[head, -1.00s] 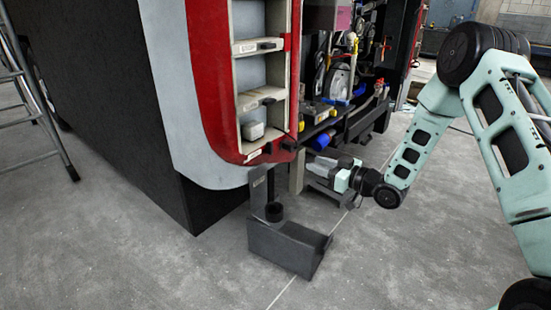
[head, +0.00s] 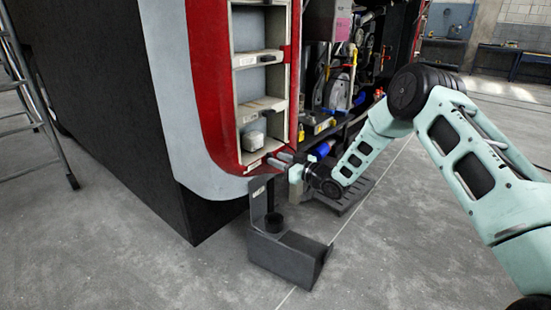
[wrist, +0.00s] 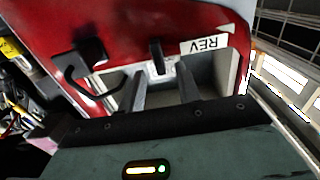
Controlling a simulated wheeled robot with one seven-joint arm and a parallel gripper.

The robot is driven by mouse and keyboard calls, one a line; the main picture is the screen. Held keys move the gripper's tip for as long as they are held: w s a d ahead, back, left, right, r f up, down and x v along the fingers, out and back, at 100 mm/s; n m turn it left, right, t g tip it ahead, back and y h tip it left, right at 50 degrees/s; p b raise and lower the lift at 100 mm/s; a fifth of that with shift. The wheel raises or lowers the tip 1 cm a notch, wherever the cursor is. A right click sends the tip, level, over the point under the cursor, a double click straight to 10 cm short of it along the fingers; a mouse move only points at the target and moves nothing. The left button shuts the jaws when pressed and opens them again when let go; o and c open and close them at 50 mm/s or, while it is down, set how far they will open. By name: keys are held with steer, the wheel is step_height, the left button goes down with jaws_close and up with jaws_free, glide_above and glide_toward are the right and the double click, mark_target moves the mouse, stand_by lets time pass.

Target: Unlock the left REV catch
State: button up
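The REV label (wrist: 203,45) shows upside down on the red panel (wrist: 120,30) in the wrist view. Beside it a small dark catch (wrist: 157,57) stands over a pale fitting, in line with the gap between my fingers. My gripper (wrist: 163,88) is open, its two grey fingers pointing at the panel on either side of that line. I see nothing held, and I cannot tell whether the fingertips touch anything. In the head view my gripper (head: 282,159) is at the lower corner of the red frame (head: 222,120) and partly hides the catch area.
A bent black handle (wrist: 90,78) is left of the catch in the wrist view. A dark bracket box (head: 290,258) stands on the floor below my gripper. Open machinery (head: 340,85) lies right of the frame; a ladder (head: 35,110) is far left.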

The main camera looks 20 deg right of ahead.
steer(key=shift+x, duration=1)
jaws_close()
